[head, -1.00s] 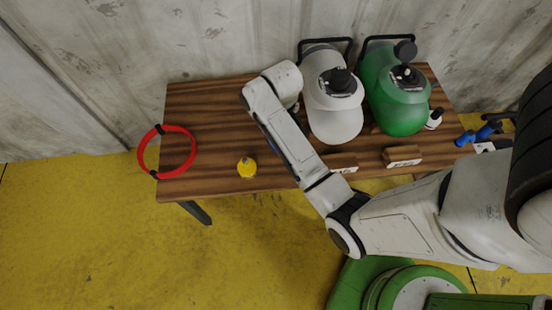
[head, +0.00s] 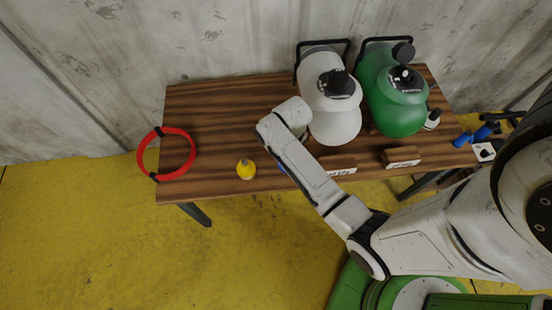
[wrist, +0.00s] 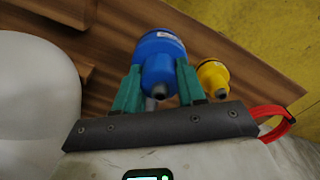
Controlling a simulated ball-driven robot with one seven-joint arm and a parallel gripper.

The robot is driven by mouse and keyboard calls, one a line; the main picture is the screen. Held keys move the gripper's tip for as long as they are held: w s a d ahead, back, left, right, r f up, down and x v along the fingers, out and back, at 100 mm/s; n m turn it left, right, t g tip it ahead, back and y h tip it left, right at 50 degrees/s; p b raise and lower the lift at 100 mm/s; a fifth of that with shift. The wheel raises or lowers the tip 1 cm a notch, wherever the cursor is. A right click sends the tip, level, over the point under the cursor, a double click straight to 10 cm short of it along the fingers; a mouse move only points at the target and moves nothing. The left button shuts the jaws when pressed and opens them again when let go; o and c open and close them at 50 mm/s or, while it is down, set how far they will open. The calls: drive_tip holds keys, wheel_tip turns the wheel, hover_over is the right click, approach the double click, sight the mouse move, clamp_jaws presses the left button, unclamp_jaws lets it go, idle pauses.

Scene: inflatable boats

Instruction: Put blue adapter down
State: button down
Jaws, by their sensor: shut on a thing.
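The blue adapter (wrist: 160,52) is between the two teal fingers of my gripper (wrist: 158,74) in the wrist view, and the gripper is shut on it. Its wide blue end faces away from the palm and a grey tip shows between the fingers. In the head view only a sliver of blue (head: 283,169) shows beside my arm, near the table's front edge; my arm hides the gripper there. The adapter is over the brown wooden table (head: 215,115); I cannot tell whether it touches the top.
A yellow adapter (head: 246,169) stands to the left of my arm. A red ring (head: 180,172) overhangs the table's left end. A white canister (head: 335,125) and a green canister (head: 400,115) stand behind two wooden label blocks. The left table top is mostly clear.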

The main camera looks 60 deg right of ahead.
drive_tip(key=shift+w+f+b, duration=0.15)
drive_tip(key=shift+w+f, duration=0.65)
drive_tip(key=shift+f, duration=0.65)
drive_tip(key=shift+w+f+b, duration=0.15)
drive_tip(key=shift+w+f, duration=0.6)
drive_tip(key=shift+f, duration=0.75)
drive_tip(key=shift+w+f+b, duration=0.15)
drive_tip(key=shift+w+f, duration=0.65)
drive_tip(key=shift+f, duration=0.65)
drive_tip(key=shift+f, duration=0.2)
drive_tip(key=c, duration=0.6)
unclamp_jaws()
drive_tip(key=shift+c, duration=0.2)
